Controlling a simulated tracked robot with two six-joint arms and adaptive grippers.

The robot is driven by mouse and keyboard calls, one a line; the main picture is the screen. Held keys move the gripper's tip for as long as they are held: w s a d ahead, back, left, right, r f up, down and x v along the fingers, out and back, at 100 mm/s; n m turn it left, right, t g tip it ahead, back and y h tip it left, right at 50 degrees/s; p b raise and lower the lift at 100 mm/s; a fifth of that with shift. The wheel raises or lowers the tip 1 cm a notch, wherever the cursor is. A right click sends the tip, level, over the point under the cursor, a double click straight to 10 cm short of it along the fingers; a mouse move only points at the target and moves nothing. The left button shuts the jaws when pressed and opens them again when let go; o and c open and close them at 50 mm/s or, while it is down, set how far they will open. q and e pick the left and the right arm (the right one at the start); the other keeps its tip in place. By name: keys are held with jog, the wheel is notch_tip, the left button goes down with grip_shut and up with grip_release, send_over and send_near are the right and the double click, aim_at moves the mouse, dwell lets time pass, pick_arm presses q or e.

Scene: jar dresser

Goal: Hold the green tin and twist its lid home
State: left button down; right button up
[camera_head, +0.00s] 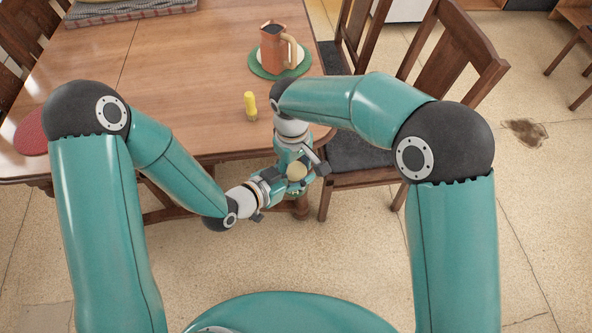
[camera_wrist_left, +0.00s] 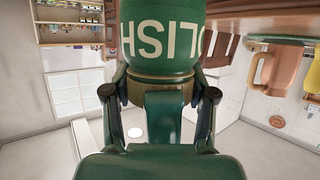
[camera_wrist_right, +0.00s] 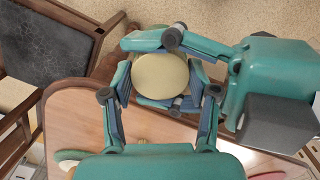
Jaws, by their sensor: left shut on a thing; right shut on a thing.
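The green tin (camera_wrist_left: 160,35) has pale lettering and a brass-coloured band (camera_wrist_left: 163,72) where the fingers meet it. Its lettered side fills the top of the left wrist view, which is upside down. The round cream lid (camera_wrist_right: 160,75) shows from above in the right wrist view, and small in the head view (camera_head: 297,172). My left gripper (camera_head: 279,181) comes from the left and is shut around the tin. My right gripper (camera_wrist_right: 163,100) is shut around the lid, at about a right angle to the left. Fingers overlap and hide the exact contacts and the lid seam.
The wooden table (camera_head: 170,60) lies just beyond the grippers. A chair (camera_head: 345,150) stands close on the right.

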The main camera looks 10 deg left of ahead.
jog(key=shift+w+d+m, duration=0.1)
jog(key=shift+w+m, duration=0.15)
jog(key=shift+m, duration=0.05)
jog(key=o, duration=1.1)
jog(key=shift+o, duration=0.9)
jog(key=shift+s, duration=0.1)
jog(key=shift+r, duration=0.1)
jog(key=shift+a+r, duration=0.2)
jog(key=shift+r, duration=2)
